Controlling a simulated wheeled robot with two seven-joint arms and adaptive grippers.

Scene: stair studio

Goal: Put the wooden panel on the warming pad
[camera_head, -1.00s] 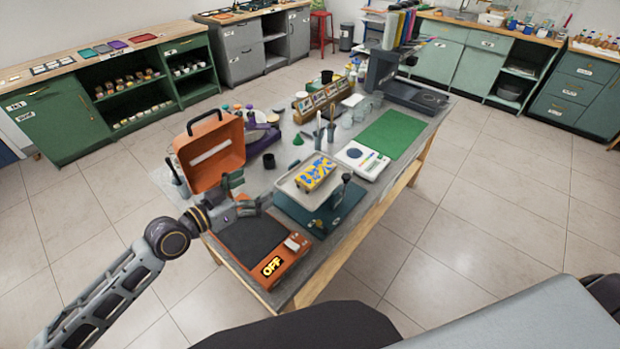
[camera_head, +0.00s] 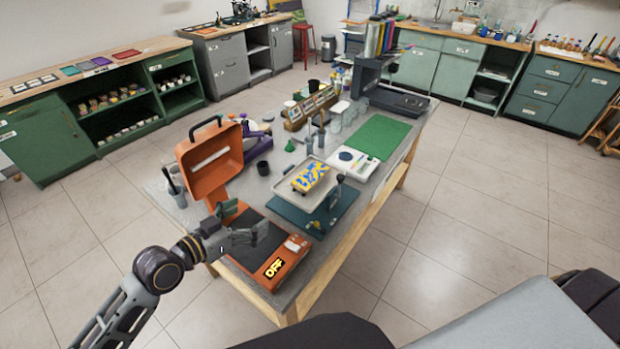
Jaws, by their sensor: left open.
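The wooden panel (camera_head: 310,176), painted blue and yellow, lies on a pale tray (camera_head: 334,200) on the table. The warming pad (camera_head: 292,261) is an orange unit with a dark top and a lit "OFF" display, near the table's front corner. Its orange lid (camera_head: 210,160) appears to stand raised behind it. My left gripper (camera_head: 245,222) is open and empty, over the left part of the pad, and hides some of its dark surface. It is apart from the panel, to its left and nearer me. My right gripper is not in view.
A dark teal stand (camera_head: 312,221) holds the tray, close beside the pad, with a dark knob post (camera_head: 338,186) at its right. A white scale (camera_head: 350,163) and a green mat (camera_head: 377,137) lie beyond. Jars and bottles crowd the table's back. Floor is clear at right.

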